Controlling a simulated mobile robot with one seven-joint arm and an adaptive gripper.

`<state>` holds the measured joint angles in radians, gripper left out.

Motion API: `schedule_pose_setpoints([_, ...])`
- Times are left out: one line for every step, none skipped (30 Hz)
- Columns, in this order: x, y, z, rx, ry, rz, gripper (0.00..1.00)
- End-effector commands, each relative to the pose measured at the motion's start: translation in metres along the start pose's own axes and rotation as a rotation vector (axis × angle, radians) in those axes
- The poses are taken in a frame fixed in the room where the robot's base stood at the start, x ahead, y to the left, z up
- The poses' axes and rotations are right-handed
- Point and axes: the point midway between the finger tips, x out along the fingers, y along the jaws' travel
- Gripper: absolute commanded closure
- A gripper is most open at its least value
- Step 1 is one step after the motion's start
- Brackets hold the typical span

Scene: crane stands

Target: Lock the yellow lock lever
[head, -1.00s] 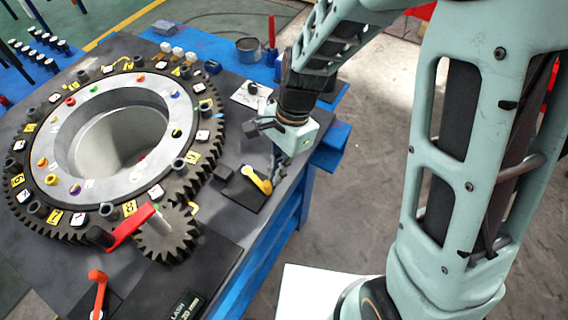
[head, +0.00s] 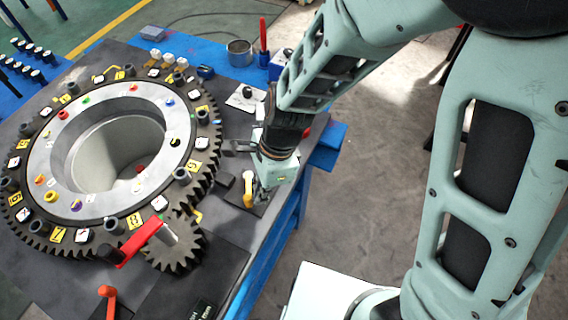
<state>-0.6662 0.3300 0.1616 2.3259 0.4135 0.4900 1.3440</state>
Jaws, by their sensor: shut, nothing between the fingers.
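The yellow lock lever (head: 248,190) sits on a small dark plate at the table's right edge. My gripper (head: 263,194) is low over the plate, just right of the lever. It is shut with nothing held. The fingers are partly hidden by the gripper body, and I cannot tell whether they touch the lever.
A large toothed ring (head: 42,228) with numbered tags fills the table's left side. A small gear (head: 176,252) with a red lever (head: 140,243) meshes beside it. An orange lever (head: 108,298) stands at the front. A tin (head: 240,53) is at the back.

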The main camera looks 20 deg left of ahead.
Motion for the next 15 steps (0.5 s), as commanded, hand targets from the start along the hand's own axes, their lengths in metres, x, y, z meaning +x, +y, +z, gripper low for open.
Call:
schedule_pose_setpoints([0.0,0.001,0.003,-0.002,0.0,0.003,1.0])
schedule_pose_setpoints([0.001,0.001,0.004,-0.001,0.0,0.003,1.0])
schedule_pose_setpoints([0.001,0.001,0.006,-0.001,0.0,0.003,1.0])
schedule_pose_setpoints([0.001,0.001,0.007,0.0,0.0,0.003,1.0])
schedule_pose_setpoints([0.002,0.001,0.008,0.0,0.0,0.003,1.0])
schedule_pose_setpoints([0.002,0.001,0.009,0.0,0.0,0.002,1.0])
schedule_pose_setpoints([0.002,0.001,0.009,0.0,0.0,0.002,1.0])
schedule_pose_setpoints([0.003,0.001,0.01,0.0,0.0,0.002,1.0])
schedule_pose_setpoints([0.003,0.001,0.011,-0.001,0.0,0.002,1.0])
schedule_pose_setpoints([0.003,0.001,0.011,-0.001,0.0,0.002,1.0])
schedule_pose_setpoints([0.003,0.001,0.012,-0.001,0.0,0.002,1.0])
schedule_pose_setpoints([0.003,0.001,0.012,-0.001,-0.001,0.002,1.0])
schedule_pose_setpoints([0.003,0.001,0.013,-0.002,-0.001,0.002,1.0])
schedule_pose_setpoints([0.003,0.001,0.013,-0.002,-0.001,0.002,1.0])
schedule_pose_setpoints([0.004,0.001,0.013,-0.002,-0.001,0.001,1.0])
